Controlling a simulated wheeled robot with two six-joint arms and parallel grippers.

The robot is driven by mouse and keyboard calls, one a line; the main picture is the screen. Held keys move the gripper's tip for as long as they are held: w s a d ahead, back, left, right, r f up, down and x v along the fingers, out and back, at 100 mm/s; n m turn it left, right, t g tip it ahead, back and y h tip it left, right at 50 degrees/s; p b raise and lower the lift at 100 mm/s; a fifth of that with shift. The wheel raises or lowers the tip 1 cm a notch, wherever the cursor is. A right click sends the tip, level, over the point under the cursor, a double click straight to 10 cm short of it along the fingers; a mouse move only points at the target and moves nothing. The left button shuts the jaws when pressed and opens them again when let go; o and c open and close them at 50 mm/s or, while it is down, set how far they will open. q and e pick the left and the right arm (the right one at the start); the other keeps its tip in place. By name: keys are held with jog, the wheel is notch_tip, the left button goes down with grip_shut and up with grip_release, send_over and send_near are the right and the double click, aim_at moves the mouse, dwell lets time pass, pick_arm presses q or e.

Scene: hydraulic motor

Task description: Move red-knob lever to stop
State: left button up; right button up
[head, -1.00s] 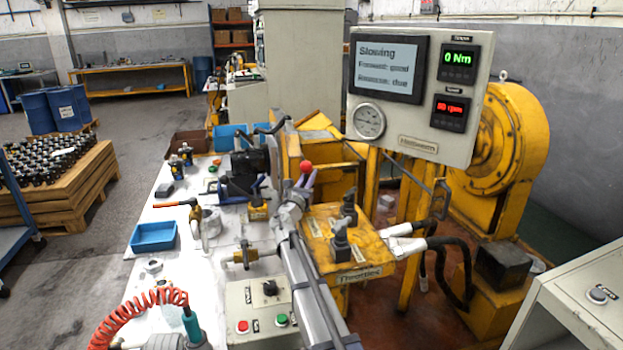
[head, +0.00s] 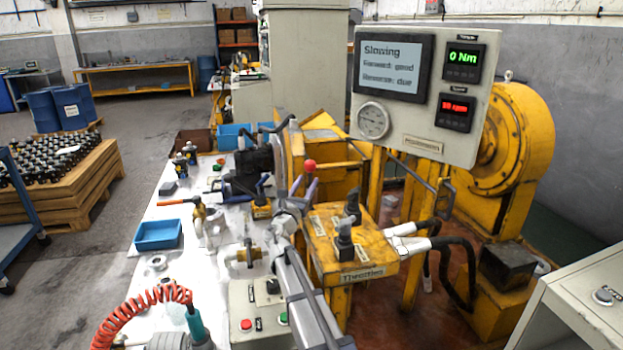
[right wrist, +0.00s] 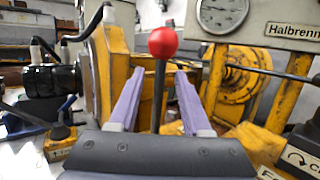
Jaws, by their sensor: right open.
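The red-knob lever shows its round red knob (head: 309,165) above the yellow valve block (head: 370,262) in the head view. In the right wrist view the red knob (right wrist: 163,42) tops a dark, nearly upright rod. My right gripper (head: 304,186) is at the lever, just below the knob. In the right wrist view its two purple fingers (right wrist: 158,82) stand apart, one on each side of the rod, with visible gaps. The gripper is open. The lever's foot is hidden behind the gripper body. My left gripper is not in view.
Two black-handled levers (head: 345,232) stand on the block just right of my gripper. A panel (head: 420,110) reads "Slowing", "Forward: good", "Reverse: due" and 0 Nm. A control box (head: 245,300) with red and green buttons is left of my forearm. White-ended hoses (head: 410,240) lie right.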

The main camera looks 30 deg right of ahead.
jog(key=s+a, duration=0.4)
jog(key=a, duration=0.1)
jog(key=shift+s, duration=0.4)
